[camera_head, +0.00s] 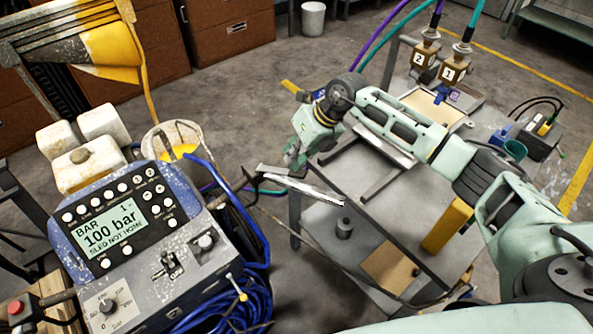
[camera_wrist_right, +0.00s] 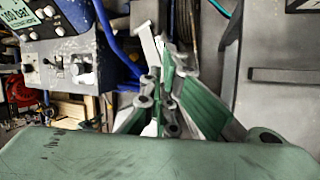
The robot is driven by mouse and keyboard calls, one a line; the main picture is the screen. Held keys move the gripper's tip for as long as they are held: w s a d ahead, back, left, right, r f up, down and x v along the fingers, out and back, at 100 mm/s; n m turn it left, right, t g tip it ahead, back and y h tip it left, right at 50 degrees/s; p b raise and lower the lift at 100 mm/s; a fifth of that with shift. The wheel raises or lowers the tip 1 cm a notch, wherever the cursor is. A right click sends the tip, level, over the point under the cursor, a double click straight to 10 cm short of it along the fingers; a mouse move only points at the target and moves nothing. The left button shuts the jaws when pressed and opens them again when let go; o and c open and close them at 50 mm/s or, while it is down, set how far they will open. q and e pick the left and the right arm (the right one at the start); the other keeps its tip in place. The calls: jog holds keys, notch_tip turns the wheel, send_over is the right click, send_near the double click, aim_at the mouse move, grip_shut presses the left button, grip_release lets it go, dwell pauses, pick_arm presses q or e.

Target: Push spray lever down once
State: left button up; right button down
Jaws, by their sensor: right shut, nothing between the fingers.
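A long silver lever (camera_head: 305,186), which looks like the spray lever, sticks out to the right from the striper's console (camera_head: 185,262). A pale metal bar (camera_wrist_right: 148,42), perhaps the same lever, shows just beyond the fingers in the wrist view. My right gripper (camera_head: 291,161) points down just above and behind the lever in the head view. It is shut and empty, with its green fingers (camera_wrist_right: 166,82) close together in the wrist view. I cannot tell whether it touches the lever. My left gripper is not in view.
The console display (camera_head: 112,228) reads "100 bar" and "SLED NOT HOME". A blue hose coil (camera_head: 225,312) hangs below. A paint bucket (camera_head: 172,150) stands behind. A grey metal cart (camera_head: 395,212) sits under my right arm. Open floor (camera_head: 240,95) lies behind.

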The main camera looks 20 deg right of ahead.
jog(key=shift+s+d+f+b, duration=0.15)
jog(key=shift+f+b, duration=0.15)
jog(key=shift+f, duration=0.25)
dwell(0.4)
dwell(0.5)
jog(key=shift+w+a+r+p, duration=0.15)
jog(key=shift+r+p, duration=0.2)
jog(key=shift+r, duration=0.3)
jog(key=shift+w+a+r+p, duration=0.15)
jog(key=shift+r+p, duration=0.2)
jog(key=shift+r, duration=0.3)
jog(key=r, duration=0.1)
jog(key=r+p, duration=0.1)
jog(key=r, duration=0.1)
jog(key=w+a+r+p, duration=0.1)
jog(key=shift+r, duration=0.35)
jog(key=shift+a, duration=0.1)
